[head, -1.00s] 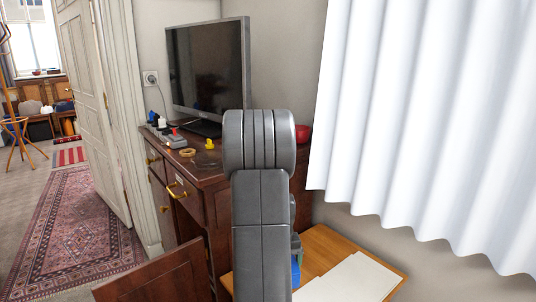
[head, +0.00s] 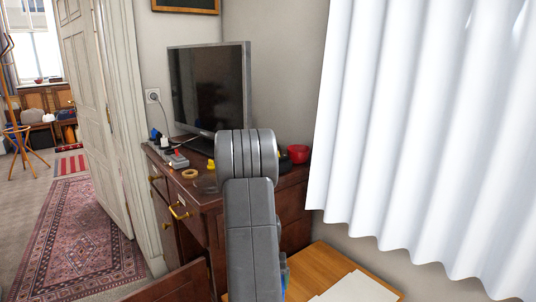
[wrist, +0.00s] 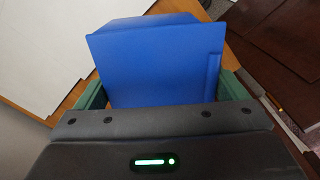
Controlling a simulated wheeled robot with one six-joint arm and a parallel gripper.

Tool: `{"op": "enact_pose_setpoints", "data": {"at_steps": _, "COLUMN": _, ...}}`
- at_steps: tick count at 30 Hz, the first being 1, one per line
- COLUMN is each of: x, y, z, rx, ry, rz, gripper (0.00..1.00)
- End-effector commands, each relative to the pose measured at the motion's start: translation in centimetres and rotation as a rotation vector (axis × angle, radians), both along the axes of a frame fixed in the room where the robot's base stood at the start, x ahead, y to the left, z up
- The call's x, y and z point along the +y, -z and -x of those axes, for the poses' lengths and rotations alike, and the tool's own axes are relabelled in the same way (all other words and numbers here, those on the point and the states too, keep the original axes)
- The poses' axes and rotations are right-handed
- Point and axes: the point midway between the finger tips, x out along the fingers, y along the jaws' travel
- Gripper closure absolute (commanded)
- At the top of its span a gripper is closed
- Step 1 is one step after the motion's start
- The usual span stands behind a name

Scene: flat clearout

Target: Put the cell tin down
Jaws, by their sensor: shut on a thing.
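My gripper (wrist: 165,92) has green fingers, one on each side of a blue box-like thing, which I take to be the cell tin (wrist: 155,55). It is shut on the tin, which fills the middle of the wrist view. The tin's underside is hidden, so I cannot tell whether it touches anything. In the head view my grey arm hides most of the gripper and tin.
A light wooden tabletop (head: 322,264) with white paper (head: 356,289) lies at lower right. Behind is a dark desk (head: 292,205) with a monitor (head: 207,95), a red bowl (head: 298,154) and several small items. A white curtain (head: 420,130) hangs at right.

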Motion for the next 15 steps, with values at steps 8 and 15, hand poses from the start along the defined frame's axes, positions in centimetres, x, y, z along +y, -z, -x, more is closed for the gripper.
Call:
{"op": "enact_pose_setpoints", "data": {"at_steps": 8, "x": 0.0, "y": -1.2, "z": 1.0, "rx": 0.0, "ry": -0.001, "rz": 0.0, "gripper": 0.47}}
{"op": "enact_pose_setpoints", "data": {"at_steps": 15, "x": 0.0, "y": -0.9, "z": 1.4, "rx": -0.002, "ry": -0.001, "rz": 0.0, "gripper": 0.47}}
